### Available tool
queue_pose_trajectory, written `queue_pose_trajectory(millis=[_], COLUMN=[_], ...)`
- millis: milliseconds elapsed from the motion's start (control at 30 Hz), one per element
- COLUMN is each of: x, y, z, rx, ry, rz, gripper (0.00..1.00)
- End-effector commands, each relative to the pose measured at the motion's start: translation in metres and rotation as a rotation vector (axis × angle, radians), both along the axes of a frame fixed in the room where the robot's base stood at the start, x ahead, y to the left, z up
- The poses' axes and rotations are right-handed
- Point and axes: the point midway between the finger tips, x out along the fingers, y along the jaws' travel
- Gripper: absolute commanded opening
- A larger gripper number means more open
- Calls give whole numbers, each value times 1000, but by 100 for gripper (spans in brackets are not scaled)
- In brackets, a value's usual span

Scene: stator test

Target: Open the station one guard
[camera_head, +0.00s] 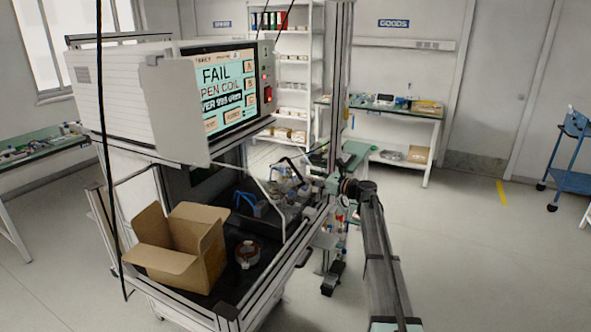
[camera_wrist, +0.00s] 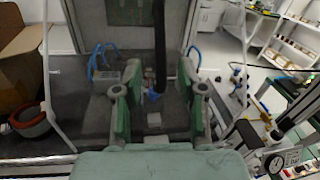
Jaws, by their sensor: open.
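The test station stands left of centre in the head view, with a pale thin frame (camera_head: 270,192) slanting down its open front; this looks like part of a guard, but I cannot tell which station it belongs to or whether it is open. In the wrist view a pale bar (camera_wrist: 45,75) runs down the left side. My gripper (camera_wrist: 159,108) is open and empty, with its two fingers apart, facing the station interior. A dark upright bar (camera_wrist: 159,45) shows between and beyond the fingers; I cannot tell whether they touch it. In the head view my arm reaches in from the right.
The tester screen (camera_head: 225,92) reads FAIL and OPEN COIL. An open cardboard box (camera_head: 200,255) and a stator ring (camera_head: 247,254) sit on the station's front bench. Blue clamps or tubes (camera_head: 250,202) stand inside.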

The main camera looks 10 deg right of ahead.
Motion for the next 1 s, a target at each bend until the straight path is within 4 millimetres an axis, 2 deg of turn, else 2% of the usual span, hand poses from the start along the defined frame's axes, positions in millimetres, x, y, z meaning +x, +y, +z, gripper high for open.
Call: queue_pose_trajectory(millis=[33, 200, 400, 600, 867, 900, 1000], x=[10, 31, 49, 55, 55, 55, 55], y=[8, 30, 49, 57, 58, 58, 58], z=[2, 2, 1, 0, 0, 0, 0], rx=[1, 0, 0, -1, 0, 0, 0], ry=[1, 1, 0, -1, 0, 0, 0], rz=[1, 1, 0, -1, -1, -1, -1], gripper=[40, 40, 40, 40, 40, 33, 0])
